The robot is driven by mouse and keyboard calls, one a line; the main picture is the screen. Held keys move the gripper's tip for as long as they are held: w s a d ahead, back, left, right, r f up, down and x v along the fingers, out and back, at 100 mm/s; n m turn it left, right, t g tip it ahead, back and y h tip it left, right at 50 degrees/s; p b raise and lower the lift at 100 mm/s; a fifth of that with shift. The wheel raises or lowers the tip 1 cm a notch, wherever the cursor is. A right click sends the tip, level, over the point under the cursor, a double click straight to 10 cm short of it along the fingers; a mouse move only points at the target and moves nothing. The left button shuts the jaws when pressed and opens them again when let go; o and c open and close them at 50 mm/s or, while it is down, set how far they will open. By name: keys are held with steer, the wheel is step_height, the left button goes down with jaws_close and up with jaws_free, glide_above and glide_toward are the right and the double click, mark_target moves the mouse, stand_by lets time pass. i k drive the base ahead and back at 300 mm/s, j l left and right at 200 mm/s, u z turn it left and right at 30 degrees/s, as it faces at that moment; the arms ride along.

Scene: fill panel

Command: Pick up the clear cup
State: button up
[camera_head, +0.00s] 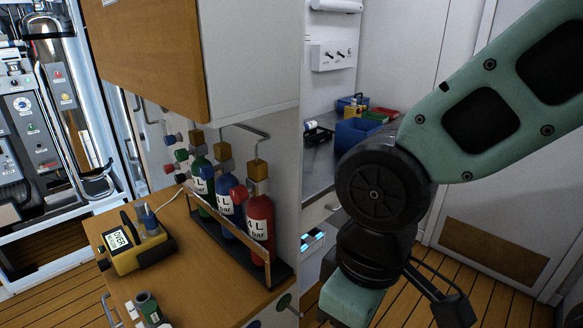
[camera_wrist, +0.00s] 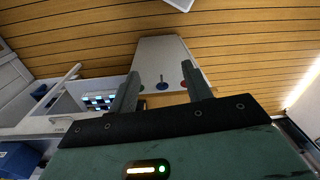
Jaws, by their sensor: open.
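I cannot make out a clear cup in either view. My gripper (camera_wrist: 163,82) shows in the wrist view with its two fingers apart and nothing between them. Beyond the fingers are the floor and a pale panel (camera_wrist: 160,52) with green, blue and red round knobs. In the head view my arm comes in from the right and hangs down in front of the grey worktop (camera_head: 318,174), hiding part of it. The fingertips are not clear there.
A wooden counter (camera_head: 190,262) at the left holds green, blue and red gas bottles (camera_head: 230,198) in a rack and a yellow meter (camera_head: 134,246). Blue bins (camera_head: 356,132) stand on the grey worktop. A wall cabinet (camera_head: 150,45) overhangs the counter. Wooden floor (camera_head: 500,305) is open at right.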

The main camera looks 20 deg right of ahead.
mark_target(306, 158)
steer(key=i+l, duration=0.45)
steer(key=l, duration=0.2)
steer(key=i+l+z, duration=0.15)
steer(key=i+l, duration=0.3)
steer(key=l, duration=0.2)
